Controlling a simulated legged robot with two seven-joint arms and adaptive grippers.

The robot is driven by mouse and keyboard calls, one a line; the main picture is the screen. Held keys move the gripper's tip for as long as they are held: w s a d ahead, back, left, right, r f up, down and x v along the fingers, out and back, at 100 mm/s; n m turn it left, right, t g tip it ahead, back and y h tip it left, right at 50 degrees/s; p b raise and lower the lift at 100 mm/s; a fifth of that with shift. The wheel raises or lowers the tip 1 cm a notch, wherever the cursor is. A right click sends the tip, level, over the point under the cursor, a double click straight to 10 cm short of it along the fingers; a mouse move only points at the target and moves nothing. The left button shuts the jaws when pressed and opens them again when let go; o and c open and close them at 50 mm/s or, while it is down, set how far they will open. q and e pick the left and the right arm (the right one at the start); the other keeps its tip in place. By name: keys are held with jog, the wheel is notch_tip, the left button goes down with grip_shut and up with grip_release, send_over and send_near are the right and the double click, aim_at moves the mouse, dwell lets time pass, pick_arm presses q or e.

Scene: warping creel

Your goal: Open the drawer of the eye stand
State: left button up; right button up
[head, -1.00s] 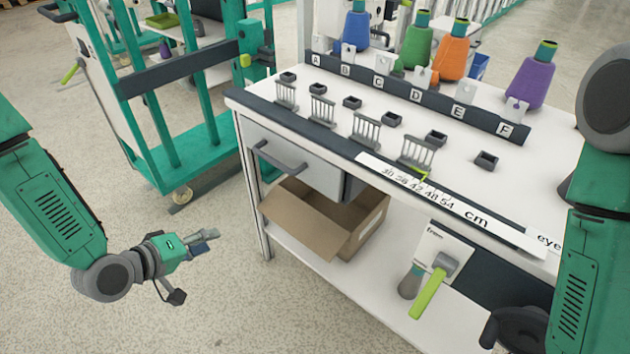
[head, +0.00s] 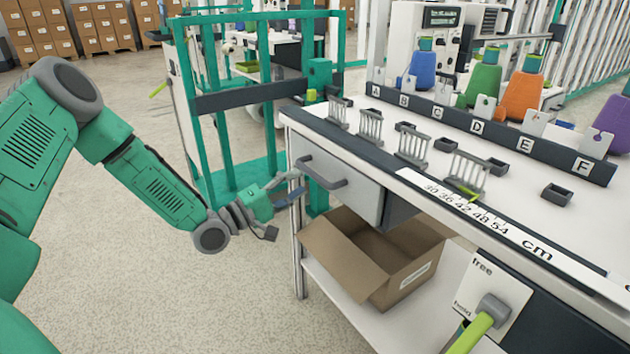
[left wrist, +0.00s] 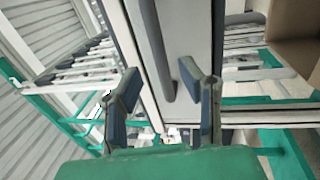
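The eye stand is a white table with a dark front edge (head: 345,135). Its drawer (head: 362,191) has a light grey front under the left end of the top and looks closed. A dark grey bar handle (head: 322,172) runs across the drawer front. My left gripper (head: 294,187) is just left of the handle, apart from it in the head view. In the left wrist view the left gripper (left wrist: 160,90) is open, its two fingers spread, with the handle (left wrist: 152,50) ahead between the fingertips. My right gripper is not in view.
An open cardboard box (head: 345,255) stands on the shelf below the drawer. A green frame cart (head: 240,175) stands behind and left of the stand. Small racks and yarn cones stand on the top. The floor at left is clear.

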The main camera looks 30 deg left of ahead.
aim_at(313, 171)
pick_arm(q)
jog(key=w, duration=0.3)
jog(key=w+b, duration=0.1)
jog(key=w, duration=0.1)
jog(key=shift+d+r, duration=0.2)
jog(key=shift+d, duration=0.1)
jog(key=shift+d+r, duration=0.15)
jog(key=shift+d, duration=0.2)
jog(key=shift+d+r, duration=0.1)
jog(key=shift+d, duration=0.15)
grip_shut()
jog(key=shift+a, duration=0.1)
